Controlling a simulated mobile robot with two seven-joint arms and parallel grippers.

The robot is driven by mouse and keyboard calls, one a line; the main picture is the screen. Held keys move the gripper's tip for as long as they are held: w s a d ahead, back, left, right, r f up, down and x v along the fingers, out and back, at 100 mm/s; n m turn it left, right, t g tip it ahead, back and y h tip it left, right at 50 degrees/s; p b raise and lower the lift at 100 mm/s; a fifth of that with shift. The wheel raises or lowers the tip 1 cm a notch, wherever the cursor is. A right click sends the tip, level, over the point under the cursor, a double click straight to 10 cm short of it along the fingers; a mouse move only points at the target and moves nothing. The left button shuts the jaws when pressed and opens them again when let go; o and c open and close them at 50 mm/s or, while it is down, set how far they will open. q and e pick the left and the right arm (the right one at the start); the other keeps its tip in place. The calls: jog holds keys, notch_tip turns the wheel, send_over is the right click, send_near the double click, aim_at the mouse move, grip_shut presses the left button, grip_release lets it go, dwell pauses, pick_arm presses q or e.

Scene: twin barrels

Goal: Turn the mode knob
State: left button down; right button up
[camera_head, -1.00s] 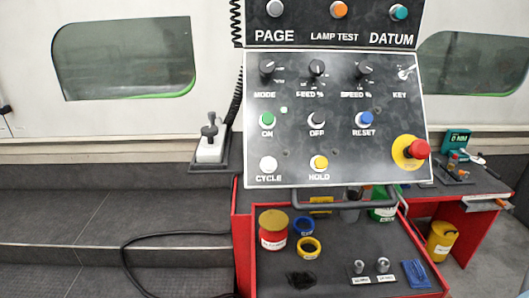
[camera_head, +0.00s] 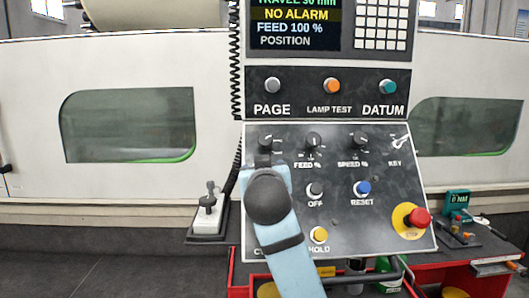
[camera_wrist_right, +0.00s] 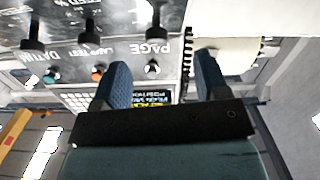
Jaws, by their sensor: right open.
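The mode knob (camera_head: 265,142) is a black knob with a pointer at the upper left of the grey control panel (camera_head: 380,215). In the head view my right arm covers the panel just below it and hides its label. In the right wrist view the panel appears upside down and the mode knob (camera_wrist_right: 155,18) stands at the top. My right gripper (camera_wrist_right: 163,75) is open, with two blue fingers apart and nothing between them. The knob lies above the gap between them in that picture; contact does not show. In the head view the right gripper is hidden behind my arm. My left gripper is not in view.
The feed knob (camera_head: 313,141) and speed knob (camera_head: 361,141) sit to the right of the mode knob. A red emergency button (camera_head: 420,218) is at lower right. PAGE (camera_head: 272,85), LAMP TEST and DATUM buttons are above. My arm hides the ON button.

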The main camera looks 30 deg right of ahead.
aim_at(265, 140)
jog(key=shift+m+h, duration=0.4)
jog(key=w+d+r+p, duration=0.1)
jog(key=w+d, duration=0.1)
jog(key=w, duration=0.1)
jog(key=w+d+r+p, duration=0.1)
jog(key=w+d, duration=0.2)
jog(key=w, duration=0.1)
jog(key=w+d+r+p, duration=0.1)
jog(key=w+d+r, duration=0.1)
jog(key=w, duration=0.1)
jog(key=shift+w+d+p, duration=0.3)
jog(key=shift+p, duration=0.1)
jog(key=shift+w+d+f, duration=0.15)
jog(key=shift+w+d, duration=0.2)
jog(key=shift+w, duration=0.15)
jog(key=shift+c, duration=0.9)
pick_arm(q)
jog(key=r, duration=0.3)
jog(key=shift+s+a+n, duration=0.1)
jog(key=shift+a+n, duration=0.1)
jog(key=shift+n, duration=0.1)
pick_arm(e)
jog(key=c, duration=0.7)
